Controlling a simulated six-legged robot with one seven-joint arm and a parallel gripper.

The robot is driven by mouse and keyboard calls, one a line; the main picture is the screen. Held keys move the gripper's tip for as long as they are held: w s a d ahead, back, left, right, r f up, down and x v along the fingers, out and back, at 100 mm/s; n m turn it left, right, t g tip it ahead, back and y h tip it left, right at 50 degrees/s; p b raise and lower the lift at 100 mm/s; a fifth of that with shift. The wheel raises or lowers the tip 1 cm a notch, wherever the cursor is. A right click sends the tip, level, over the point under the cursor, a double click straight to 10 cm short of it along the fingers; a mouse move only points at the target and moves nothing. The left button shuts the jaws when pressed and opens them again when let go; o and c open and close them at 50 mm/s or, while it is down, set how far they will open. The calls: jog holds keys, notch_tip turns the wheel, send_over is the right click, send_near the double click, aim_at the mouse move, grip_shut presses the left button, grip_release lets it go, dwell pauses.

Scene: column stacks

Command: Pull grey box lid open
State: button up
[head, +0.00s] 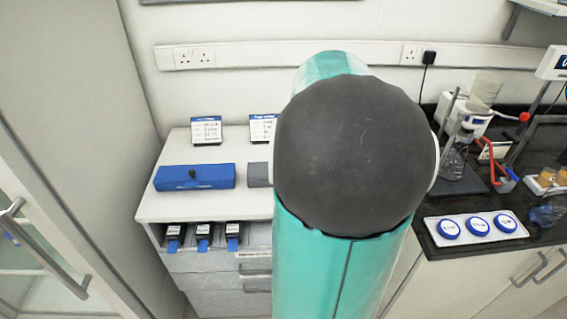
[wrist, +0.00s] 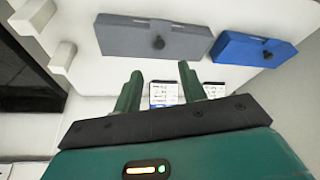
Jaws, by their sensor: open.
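The grey box (wrist: 125,38) lies on the white bench top in the wrist view, with its lid down and a dark round knob (wrist: 158,43) on its front. In the head view only a sliver of the grey box (head: 258,174) shows; my arm hides the rest. My gripper (wrist: 162,75) is open and empty, its two green fingers pointing toward the grey box and apart from it. In the head view my gripper is hidden behind my arm.
A blue box (head: 195,177) with a dark knob sits beside the grey box. Two small label cards (head: 206,131) stand behind them. Drawers and a shelf with several small items (head: 203,235) are below. A dark bench (head: 470,240) with lab gear stands at the right.

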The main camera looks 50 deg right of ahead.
jog(key=x, duration=1)
jog(key=shift+w+f, duration=0.15)
jog(key=shift+f, duration=0.25)
grip_shut()
